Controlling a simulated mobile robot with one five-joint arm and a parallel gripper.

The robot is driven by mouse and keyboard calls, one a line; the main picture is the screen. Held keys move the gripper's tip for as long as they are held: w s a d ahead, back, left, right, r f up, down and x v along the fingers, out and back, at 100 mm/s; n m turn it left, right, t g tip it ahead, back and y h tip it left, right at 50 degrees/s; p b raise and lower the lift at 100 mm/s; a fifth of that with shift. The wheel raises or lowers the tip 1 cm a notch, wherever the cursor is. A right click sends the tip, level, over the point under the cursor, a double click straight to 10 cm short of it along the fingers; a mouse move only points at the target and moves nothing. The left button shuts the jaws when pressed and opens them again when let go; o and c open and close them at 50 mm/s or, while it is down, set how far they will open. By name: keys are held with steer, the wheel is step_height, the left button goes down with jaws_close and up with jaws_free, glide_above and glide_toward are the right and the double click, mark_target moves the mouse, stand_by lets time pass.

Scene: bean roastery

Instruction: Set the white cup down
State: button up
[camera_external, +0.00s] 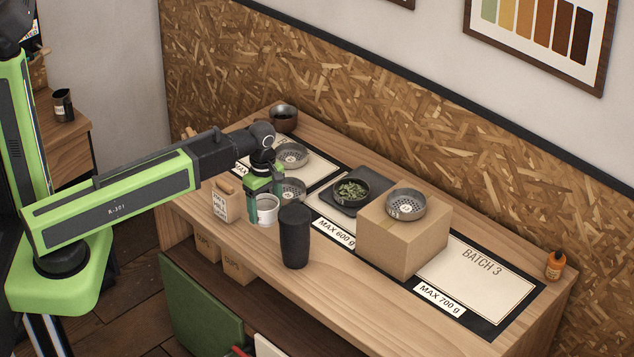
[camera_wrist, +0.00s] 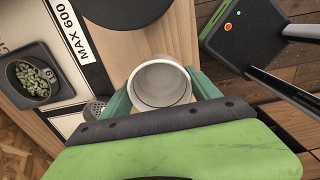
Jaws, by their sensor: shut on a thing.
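The white cup (camera_external: 267,211) is upright at the front part of the wooden counter, left of the black tumbler. My gripper (camera_external: 265,203) comes down on it from above, with its green fingers on either side of the cup. In the wrist view my gripper (camera_wrist: 160,95) is shut on the white cup (camera_wrist: 160,84), whose open top faces the camera and looks empty. The cup's base is close to the counter top, but I cannot tell whether it touches.
The black tumbler (camera_external: 295,237) stands close at the right. A small labelled bag (camera_external: 226,204) stands at the left. Behind are metal dishes (camera_external: 291,156), a scale with green beans (camera_external: 351,190) and a cardboard box (camera_external: 403,243). The counter's front edge is near.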

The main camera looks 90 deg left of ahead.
step_height(320, 180, down, 8)
steer(key=b, duration=0.6)
steer(key=shift+r, duration=0.35)
steer(key=shift+f, duration=0.25)
steer(key=o, duration=1.6)
steer(key=shift+r, duration=0.1)
step_height(320, 180, up, 12)
steer(key=p, duration=1.2)
steer(key=shift+r+p, duration=0.25)
steer(key=shift+p, duration=0.05)
steer(key=shift+f, duration=0.15)
